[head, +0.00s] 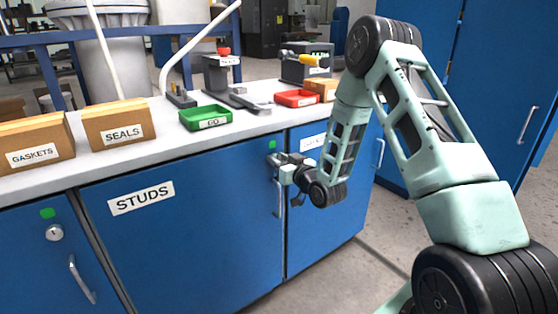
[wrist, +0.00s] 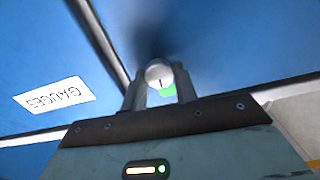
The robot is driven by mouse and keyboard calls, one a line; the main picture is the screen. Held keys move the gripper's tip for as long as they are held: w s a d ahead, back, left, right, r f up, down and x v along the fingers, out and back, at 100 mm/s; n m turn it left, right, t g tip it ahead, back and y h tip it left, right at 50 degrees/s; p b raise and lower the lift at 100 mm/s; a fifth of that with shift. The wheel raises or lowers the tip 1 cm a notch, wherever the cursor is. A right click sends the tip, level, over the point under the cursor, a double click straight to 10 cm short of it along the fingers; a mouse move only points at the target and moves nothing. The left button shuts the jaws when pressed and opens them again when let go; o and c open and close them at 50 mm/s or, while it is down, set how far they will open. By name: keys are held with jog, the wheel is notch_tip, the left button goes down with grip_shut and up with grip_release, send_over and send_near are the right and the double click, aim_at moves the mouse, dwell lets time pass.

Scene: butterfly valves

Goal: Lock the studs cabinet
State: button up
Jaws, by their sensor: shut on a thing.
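The studs cabinet (head: 180,235) is a blue door with a white STUDS label (head: 141,197) and a vertical handle (head: 277,200) near its right edge. A green marker (head: 272,145) sits at its top right corner; it also shows in the wrist view (wrist: 168,91). The round silver lock knob (wrist: 158,72) with a dark slot line is between my fingertips in the wrist view. My gripper (head: 274,160) is shut on this knob, just below the green marker.
The gauges cabinet, with its GAUGES label (wrist: 54,95), adjoins on the right. Another blue door with a lock knob (head: 54,233) and handle (head: 82,280) is at left. The worktop above holds boxes, a green tray (head: 206,118) and a red tray (head: 296,98).

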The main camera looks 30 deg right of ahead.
jog(key=m, duration=0.5)
jog(key=shift+d, duration=0.1)
jog(key=m+p, duration=0.1)
jog(key=m, duration=0.2)
jog(key=shift+m, duration=0.3)
jog(key=m+p, duration=0.1)
jog(key=m, duration=0.4)
jog(key=shift+d, duration=0.1)
jog(key=shift+f+m+p, duration=0.15)
jog(key=shift+m+p, duration=0.5)
jog(key=shift+m, duration=1.25)
jog(key=o, duration=1)
